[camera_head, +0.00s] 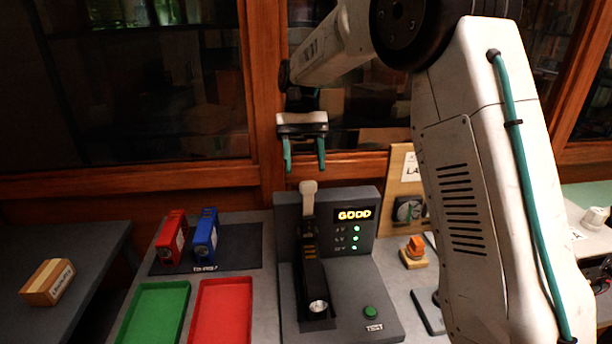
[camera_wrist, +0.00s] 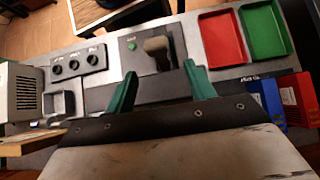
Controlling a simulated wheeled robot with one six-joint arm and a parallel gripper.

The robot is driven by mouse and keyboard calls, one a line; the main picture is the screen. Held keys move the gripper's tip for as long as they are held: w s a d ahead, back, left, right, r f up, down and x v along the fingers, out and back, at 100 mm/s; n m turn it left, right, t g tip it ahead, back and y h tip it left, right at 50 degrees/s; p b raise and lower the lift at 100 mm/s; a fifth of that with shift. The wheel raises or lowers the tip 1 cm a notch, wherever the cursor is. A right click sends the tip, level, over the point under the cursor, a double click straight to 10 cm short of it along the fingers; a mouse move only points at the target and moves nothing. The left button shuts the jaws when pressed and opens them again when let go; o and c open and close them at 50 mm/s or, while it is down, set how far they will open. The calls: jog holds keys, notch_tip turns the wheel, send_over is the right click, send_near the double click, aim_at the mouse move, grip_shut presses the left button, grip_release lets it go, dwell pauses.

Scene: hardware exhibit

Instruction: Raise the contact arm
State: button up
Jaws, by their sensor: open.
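The contact arm (camera_head: 309,235) is a dark lever on the grey tester (camera_head: 365,285), with a pale beige handle (camera_head: 308,188) at its upper end. The tester's display (camera_head: 354,214) reads GOOD, with three green lights lit below it. A round silver part shows at the front end of the dark lever. My gripper (camera_head: 304,162) is open and empty, with teal fingers pointing down just above the handle. In the wrist view the handle (camera_wrist: 157,46) shows beyond and between my open fingers (camera_wrist: 158,80), apparently not touching them.
A green tray (camera_head: 155,312) and a red tray (camera_head: 222,312) lie left of the tester. A red module (camera_head: 172,238) and a blue module (camera_head: 204,238) stand behind them. An orange-topped piece (camera_head: 415,247) and a wooden board (camera_head: 401,185) are to the right.

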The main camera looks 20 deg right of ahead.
jog(key=v, duration=0.3)
jog(key=shift+w, duration=0.15)
jog(key=shift+r, duration=0.1)
jog(key=s+d+r+t, duration=0.2)
jog(key=s+r, duration=0.1)
jog(key=s, duration=0.6)
jog(key=s+d+r+t, duration=0.2)
jog(key=s+t, duration=0.1)
jog(key=s, duration=0.5)
jog(key=s+d+f+n+t, duration=0.1)
jog(key=s+f, duration=0.3)
jog(key=s, duration=0.4)
jog(key=s+d+f+n+t+h, duration=0.1)
jog(key=s+f+t, duration=0.2)
jog(key=s, duration=0.5)
jog(key=shift+s+d+f+t+h, duration=0.3)
jog(key=shift+d+f+t, duration=0.1)
jog(key=shift+t, duration=0.1)
